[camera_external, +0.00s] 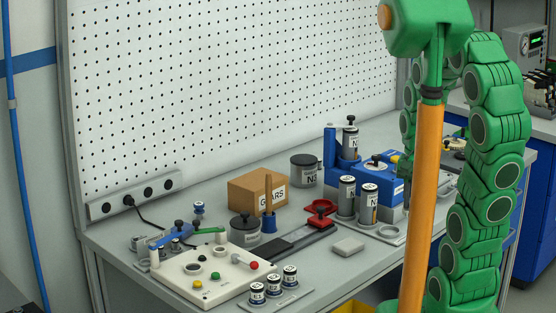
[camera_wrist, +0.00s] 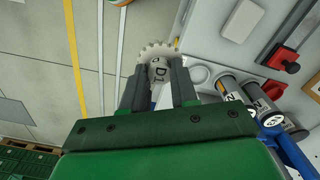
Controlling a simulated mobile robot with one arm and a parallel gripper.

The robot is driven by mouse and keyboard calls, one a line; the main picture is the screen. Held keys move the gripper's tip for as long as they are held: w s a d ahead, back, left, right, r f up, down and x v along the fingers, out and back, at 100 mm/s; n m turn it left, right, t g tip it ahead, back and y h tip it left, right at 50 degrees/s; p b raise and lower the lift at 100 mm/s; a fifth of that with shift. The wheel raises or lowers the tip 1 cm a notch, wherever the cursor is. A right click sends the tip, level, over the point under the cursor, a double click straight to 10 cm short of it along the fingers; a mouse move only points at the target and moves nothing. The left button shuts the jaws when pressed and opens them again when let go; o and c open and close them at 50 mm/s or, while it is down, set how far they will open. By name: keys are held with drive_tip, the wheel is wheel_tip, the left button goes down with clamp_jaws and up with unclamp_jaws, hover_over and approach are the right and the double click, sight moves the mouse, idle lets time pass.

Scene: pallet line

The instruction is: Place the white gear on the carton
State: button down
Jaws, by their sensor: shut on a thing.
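My gripper (camera_wrist: 160,66) is shut on the white gear (camera_wrist: 157,48) in the wrist view. The toothed rim shows beyond the fingertips, and a part marked "D1" shows between the two dark fingers. The gear appears to be held at the bench edge, but its height is unclear. The carton (camera_external: 255,189) is a brown box labelled "GEARS", standing closed on the bench in the external view. Its top looks bare. My gripper and the gear cannot be made out in the external view.
A wooden peg on a blue base (camera_external: 268,200) stands close in front of the carton. A dark lidded canister (camera_external: 304,170) is behind right. A pegboard (camera_external: 230,90) rises behind.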

drive_tip(key=w+a+r, duration=0.3)
drive_tip(key=w+a, duration=0.3)
drive_tip(key=w, duration=0.2)
drive_tip(key=w+a+r, duration=0.3)
drive_tip(key=w+a, duration=0.3)
drive_tip(key=w, duration=0.1)
hover_over(258, 179)
drive_tip(key=shift+m, duration=0.3)
drive_tip(key=shift+d+f, duration=0.1)
drive_tip(key=shift+f, duration=3.5)
drive_tip(key=shift+w, duration=0.1)
drive_tip(key=shift+w+f, duration=0.1)
drive_tip(key=shift+f, duration=1.6)
drive_tip(key=shift+f, duration=0.1)
